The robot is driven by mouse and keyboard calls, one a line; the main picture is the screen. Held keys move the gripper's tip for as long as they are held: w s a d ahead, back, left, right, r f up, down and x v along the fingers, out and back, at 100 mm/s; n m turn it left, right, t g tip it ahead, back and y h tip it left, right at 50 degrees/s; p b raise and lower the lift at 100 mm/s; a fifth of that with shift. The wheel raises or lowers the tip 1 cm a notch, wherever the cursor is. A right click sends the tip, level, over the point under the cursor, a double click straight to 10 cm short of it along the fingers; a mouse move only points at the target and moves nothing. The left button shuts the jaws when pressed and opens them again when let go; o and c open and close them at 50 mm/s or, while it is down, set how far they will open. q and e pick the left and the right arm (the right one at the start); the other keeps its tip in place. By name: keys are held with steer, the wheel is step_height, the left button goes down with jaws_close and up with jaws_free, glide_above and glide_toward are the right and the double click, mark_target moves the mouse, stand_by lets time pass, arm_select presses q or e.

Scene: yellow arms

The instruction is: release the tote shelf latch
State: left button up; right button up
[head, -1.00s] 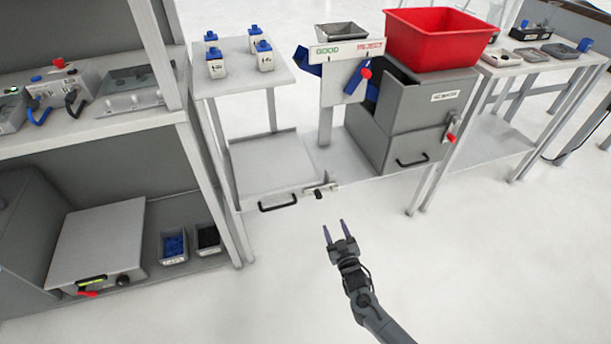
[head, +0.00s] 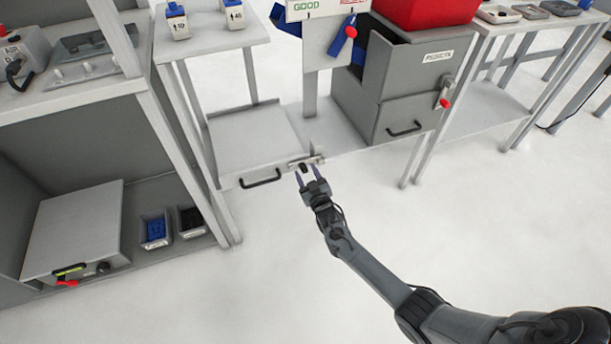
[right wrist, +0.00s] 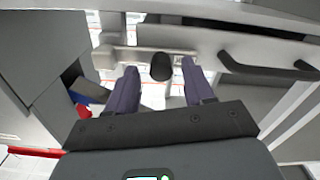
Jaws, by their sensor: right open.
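The tote shelf (head: 255,140) is a light grey pull-out tray low under the small white table, with a black bar handle (head: 260,179) on its front. The latch (head: 305,162) is a small metal plate with a dark knob at the shelf's front right corner. My right gripper (head: 308,178) is open and empty just in front of the latch, its fingers pointing at it. In the right wrist view the dark latch knob (right wrist: 161,66) shows between and beyond the two fingertips (right wrist: 160,80); contact cannot be made out. My left gripper is not in view.
A grey cabinet (head: 395,120) with a red-knobbed latch (head: 445,100) and a red bin (head: 425,12) stands right of the shelf. A white post with a sign panel (head: 325,40) rises beside it. A shelving rack (head: 75,130) is at left. The floor in front is clear.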

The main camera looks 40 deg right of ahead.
steer(key=shift+w+d, duration=0.15)
steer(key=shift+w, duration=0.5)
jaws_close()
